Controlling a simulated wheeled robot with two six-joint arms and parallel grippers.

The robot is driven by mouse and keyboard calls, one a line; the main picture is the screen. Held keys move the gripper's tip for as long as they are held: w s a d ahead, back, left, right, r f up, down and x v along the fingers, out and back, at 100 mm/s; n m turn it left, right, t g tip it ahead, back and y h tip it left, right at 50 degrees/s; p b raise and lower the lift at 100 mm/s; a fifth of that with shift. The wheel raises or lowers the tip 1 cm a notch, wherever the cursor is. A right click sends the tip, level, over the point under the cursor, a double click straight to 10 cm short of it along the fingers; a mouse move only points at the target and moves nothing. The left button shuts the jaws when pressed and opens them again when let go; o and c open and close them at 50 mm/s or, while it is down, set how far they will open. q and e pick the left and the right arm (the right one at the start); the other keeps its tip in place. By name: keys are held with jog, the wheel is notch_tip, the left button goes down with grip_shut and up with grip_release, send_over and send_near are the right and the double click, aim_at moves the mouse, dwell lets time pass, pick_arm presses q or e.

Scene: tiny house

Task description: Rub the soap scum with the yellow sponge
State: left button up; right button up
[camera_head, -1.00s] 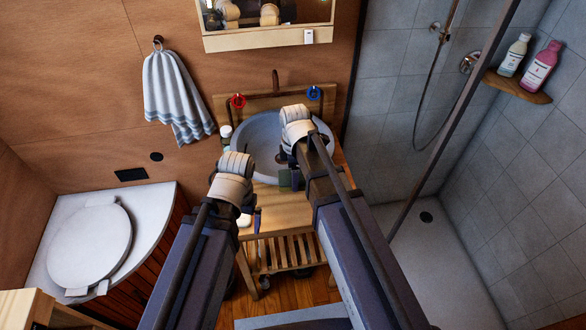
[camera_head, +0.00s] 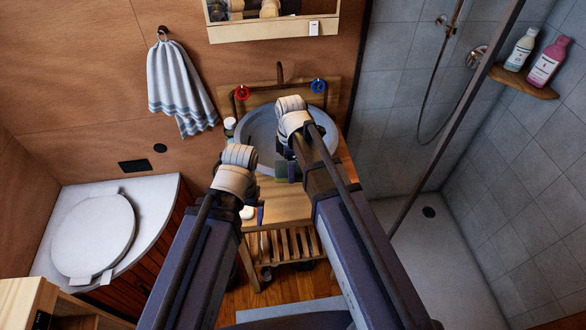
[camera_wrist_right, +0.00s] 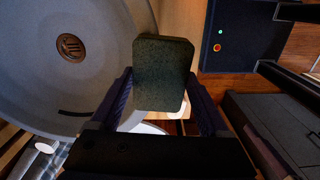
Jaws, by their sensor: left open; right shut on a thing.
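My right gripper (camera_wrist_right: 160,95) is shut on the sponge (camera_wrist_right: 164,72), seen in the right wrist view as a rounded block with a dark green face toward the camera. No yellow shows on it. The sponge is also a small green patch in the head view (camera_head: 282,172), by the front rim of the round grey sink (camera_head: 262,128). In the wrist view the basin (camera_wrist_right: 30,75) lies left of the sponge, with a drain and a dark curved mark (camera_wrist_right: 75,113). I cannot pick out the soap scum. My left gripper (camera_head: 254,213) is open over the counter's front left, mostly hidden by its arm.
The wooden counter (camera_head: 285,205) has a slatted shelf below. A bottle (camera_head: 229,128) stands left of the sink and a small white thing (camera_head: 247,212) lies near my left gripper. Red (camera_head: 242,93) and blue (camera_head: 318,86) taps are behind the basin. The shower (camera_head: 440,240) is at right.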

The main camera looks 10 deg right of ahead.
jog(key=shift+w, duration=1.5)
jog(key=shift+f, duration=0.1)
jog(key=shift+s+d, duration=0.1)
jog(key=shift+c, duration=0.6)
jog(key=shift+s, duration=2.15)
jog(key=shift+w, duration=0.1)
